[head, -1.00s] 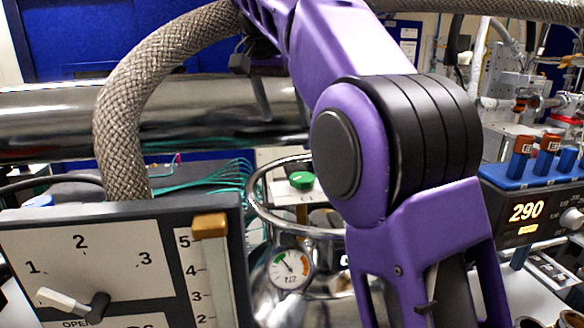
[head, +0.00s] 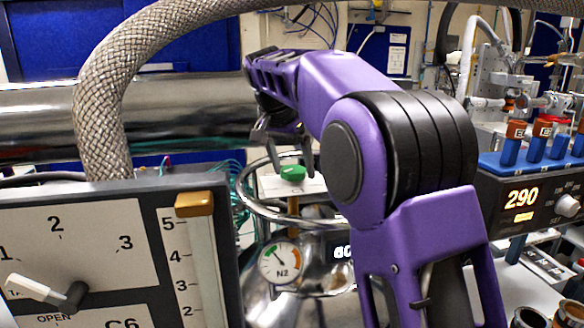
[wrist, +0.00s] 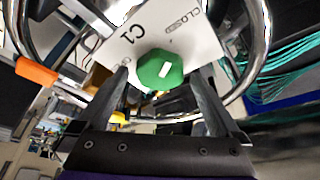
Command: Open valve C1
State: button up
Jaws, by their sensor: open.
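Valve C1 is a green faceted knob (head: 292,173) with a white mark on top, standing above a white plate inside a metal ring. In the wrist view the knob (wrist: 160,69) is close, and the plate (wrist: 150,30) reads "C1" and "CLOSED"; a second word on it is unclear. The white mark slants toward the upper right there. My gripper (head: 285,150) is open just above the knob in the head view. In the wrist view my gripper (wrist: 160,78) has one finger on each side of the knob; whether they touch it cannot be told.
The metal ring (head: 262,212) surrounds the valve on a shiny vessel with an N2 gauge (head: 281,264). A grey panel (head: 100,235) with a lever stands at left, under a braided hose (head: 100,110). A display box (head: 525,200) reading 290 stands at right.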

jog(key=shift+f, duration=0.1)
jog(key=c, duration=1.3)
jog(key=shift+n, duration=0.4)
jog(key=n+y, duration=0.1)
jog(key=n, duration=0.1)
jog(key=n+y+p, duration=0.1)
jog(key=n, duration=0.1)
jog(key=shift+d+n+p, duration=0.2)
jog(key=shift+n+p, duration=0.1)
jog(key=n+y+p, duration=0.1)
jog(key=n, duration=0.2)
jog(key=n+y+p, duration=0.1)
jog(key=n, duration=0.2)
jog(key=shift+d+p, duration=0.2)
jog(key=shift+p, duration=0.15)
jog(key=n+y, duration=0.1)
jog(key=n, duration=0.2)
jog(key=n+g+y, duration=0.1)
jog(key=n, duration=0.2)
jog(key=shift+w+n+g, duration=0.15)
jog(key=shift+n+g, duration=0.15)
jog(key=n+g, duration=0.1)
jog(key=n, duration=0.4)
jog(key=shift+w+g+y, duration=0.1)
jog(key=shift+g+y, duration=0.3)
jog(key=shift+d+n, duration=0.1)
jog(key=shift+n, duration=0.2)
